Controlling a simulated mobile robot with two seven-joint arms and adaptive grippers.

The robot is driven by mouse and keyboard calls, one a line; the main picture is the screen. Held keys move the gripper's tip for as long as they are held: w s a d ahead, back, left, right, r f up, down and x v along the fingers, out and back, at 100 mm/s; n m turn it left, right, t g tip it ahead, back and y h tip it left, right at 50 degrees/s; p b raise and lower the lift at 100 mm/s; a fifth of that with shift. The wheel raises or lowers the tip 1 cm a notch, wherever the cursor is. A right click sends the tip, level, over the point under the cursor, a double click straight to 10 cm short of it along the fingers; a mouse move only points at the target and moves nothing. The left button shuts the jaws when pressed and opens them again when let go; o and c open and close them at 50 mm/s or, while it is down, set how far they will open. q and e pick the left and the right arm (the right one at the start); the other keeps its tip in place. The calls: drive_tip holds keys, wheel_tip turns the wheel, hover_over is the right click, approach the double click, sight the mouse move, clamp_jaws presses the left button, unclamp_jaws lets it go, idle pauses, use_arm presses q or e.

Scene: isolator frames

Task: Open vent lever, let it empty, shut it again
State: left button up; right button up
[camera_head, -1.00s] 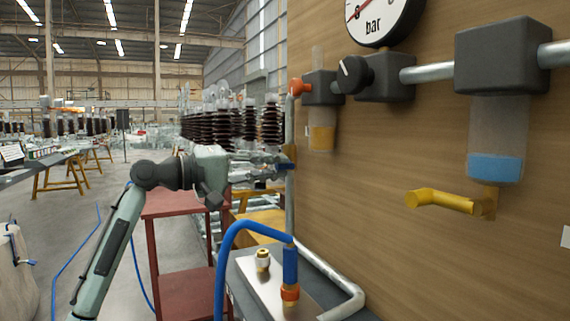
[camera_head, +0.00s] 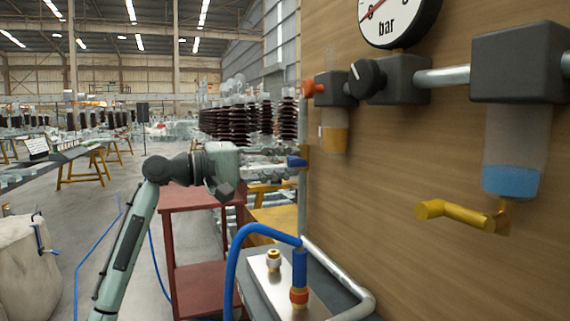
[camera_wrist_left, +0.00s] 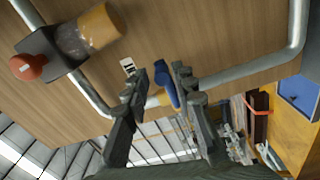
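A blue lever (camera_head: 297,162) sits on a brass valve on the vertical grey pipe at the panel's left edge. In the left wrist view the blue lever (camera_wrist_left: 166,88) lies between the two fingers of my left gripper (camera_wrist_left: 160,85). The fingers stand apart, with a gap on the left finger's side; whether the right finger touches the lever I cannot tell. In the head view my left gripper (camera_head: 285,160) reaches the lever from the left. A yellow lever (camera_head: 462,215) hangs below a clear bowl with blue liquid (camera_head: 510,181). My right gripper is not in view.
A gauge marked bar (camera_head: 398,18), a black knob (camera_head: 367,78) and an orange knob (camera_head: 313,88) are on the wooden panel (camera_head: 400,150). A blue hose (camera_head: 240,240) arches up in front, near a bent grey pipe. A red trolley (camera_head: 200,240) stands behind my left arm.

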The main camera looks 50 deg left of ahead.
use_arm(q)
drive_tip(key=shift+o, duration=0.5)
drive_tip(key=shift+f, duration=0.1)
drive_tip(key=v, duration=1.2)
